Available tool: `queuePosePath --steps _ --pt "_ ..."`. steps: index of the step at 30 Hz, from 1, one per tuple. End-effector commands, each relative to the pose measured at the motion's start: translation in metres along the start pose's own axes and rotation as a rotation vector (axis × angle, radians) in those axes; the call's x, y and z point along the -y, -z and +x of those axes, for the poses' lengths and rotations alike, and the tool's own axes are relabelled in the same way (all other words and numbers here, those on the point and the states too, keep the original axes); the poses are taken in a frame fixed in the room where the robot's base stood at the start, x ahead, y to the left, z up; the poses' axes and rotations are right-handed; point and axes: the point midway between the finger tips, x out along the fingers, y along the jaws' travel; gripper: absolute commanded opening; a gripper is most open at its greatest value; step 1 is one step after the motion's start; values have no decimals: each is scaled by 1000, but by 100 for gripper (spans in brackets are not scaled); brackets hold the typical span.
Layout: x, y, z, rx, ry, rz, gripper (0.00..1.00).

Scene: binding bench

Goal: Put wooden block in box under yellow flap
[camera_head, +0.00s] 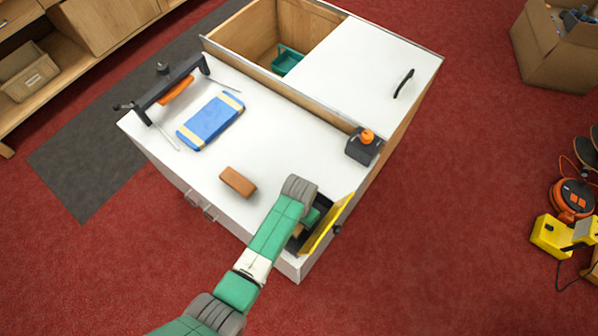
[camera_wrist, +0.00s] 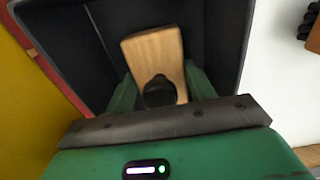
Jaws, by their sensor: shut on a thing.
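The light wooden block (camera_wrist: 153,56) is between the green fingers of my gripper (camera_wrist: 160,88), which is shut on it. A dark round part covers the block's near end. Around the block in the wrist view are the dark inner walls of the box (camera_wrist: 213,38); I cannot tell whether the block touches its floor. In the head view my gripper (camera_head: 308,220) is at the box opening at the bench's front right corner, partly hidden by my arm. The yellow flap (camera_head: 327,228) stands open on the right of the opening; it also shows at the wrist view's left (camera_wrist: 28,95).
A brown block (camera_head: 238,181) lies on the white bench top (camera_head: 285,150) left of my arm. A blue bound piece (camera_head: 211,120) and a black clamp frame (camera_head: 170,88) are farther back. A black device with an orange knob (camera_head: 364,146) stands behind the flap.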

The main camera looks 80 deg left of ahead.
Motion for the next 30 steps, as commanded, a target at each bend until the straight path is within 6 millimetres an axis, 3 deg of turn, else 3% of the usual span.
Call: queuePosePath --steps 6,7,10,20,30 --pt "0 0 3 0 0 0 26" --pt "0 0 3 0 0 0 58" --pt "0 0 2 0 0 0 76" --pt "0 0 -6 -1 0 0 76" --pt "0 1 -88 -4 0 1 76"
